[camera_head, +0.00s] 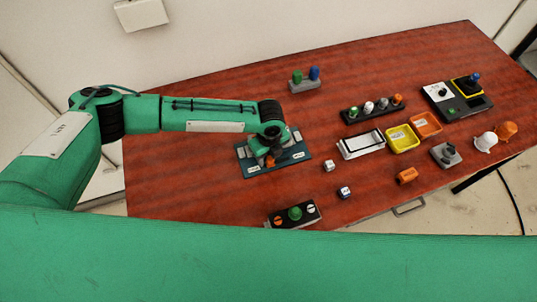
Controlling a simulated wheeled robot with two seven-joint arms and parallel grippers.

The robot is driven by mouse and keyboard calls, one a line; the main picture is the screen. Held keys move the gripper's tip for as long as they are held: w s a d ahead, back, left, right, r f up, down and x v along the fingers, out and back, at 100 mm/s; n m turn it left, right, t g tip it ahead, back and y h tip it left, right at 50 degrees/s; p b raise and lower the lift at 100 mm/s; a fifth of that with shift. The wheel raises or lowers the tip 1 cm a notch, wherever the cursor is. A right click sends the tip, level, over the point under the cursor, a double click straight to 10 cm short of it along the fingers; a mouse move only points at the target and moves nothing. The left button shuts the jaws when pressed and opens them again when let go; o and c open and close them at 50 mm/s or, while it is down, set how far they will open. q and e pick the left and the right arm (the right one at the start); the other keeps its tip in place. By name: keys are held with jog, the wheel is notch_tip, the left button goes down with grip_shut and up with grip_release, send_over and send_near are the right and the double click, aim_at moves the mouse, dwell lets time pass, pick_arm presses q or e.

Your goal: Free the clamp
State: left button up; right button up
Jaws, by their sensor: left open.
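A dark blue base plate (253,168) with pale labels lies on the red-brown table, left of the middle. An orange part (269,161), seemingly the clamp's handle, shows on it under my left wrist. My left gripper (271,155) points down over the plate, close to the orange part. It is open, but its fingertips are mostly hidden by the wrist, and I cannot tell whether they touch the handle. The clamp's jaw and anything in it are hidden. My right gripper is not in view.
A box with a green button (295,213) stands at the front edge. A two-knob block (304,84) stands behind. The table's left end is clear.

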aim_at(268, 158)
pick_arm(q)
jog(key=shift+r, duration=0.45)
notch_tip(268, 158, up, 13)
jog(key=b, duration=0.3)
jog(key=shift+a+f+b, duration=0.15)
jog(key=shift+a+b, duration=0.05)
jog(key=shift+b, duration=0.2)
